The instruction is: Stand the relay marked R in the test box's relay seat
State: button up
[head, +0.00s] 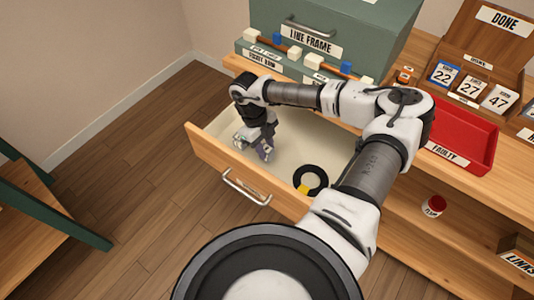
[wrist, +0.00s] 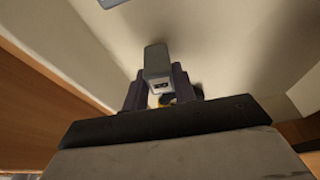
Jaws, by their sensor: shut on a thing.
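My gripper (head: 264,149) is down inside an open drawer, near its left end. In the wrist view my gripper (wrist: 157,84) has its dark fingers shut on a small grey block (wrist: 156,60), which may be the relay. The block has a small dark window on the face toward the camera. No letter R can be read on it. In the head view the fingers and wrist hide most of the block. I cannot make out a test box or a relay seat in either view.
The open drawer (head: 203,139) also holds a black ring with a yellow part (head: 312,180). A green LINE FRAME cabinet (head: 345,22) stands behind it. On the worktop are a red FAULTY tray (head: 462,128) and numbered cards (head: 468,87). A red-lidded jar (head: 433,206) sits on the lower shelf.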

aim_at(269, 151)
jog(key=shift+r+p, duration=1.1)
jog(key=shift+r, duration=1.3)
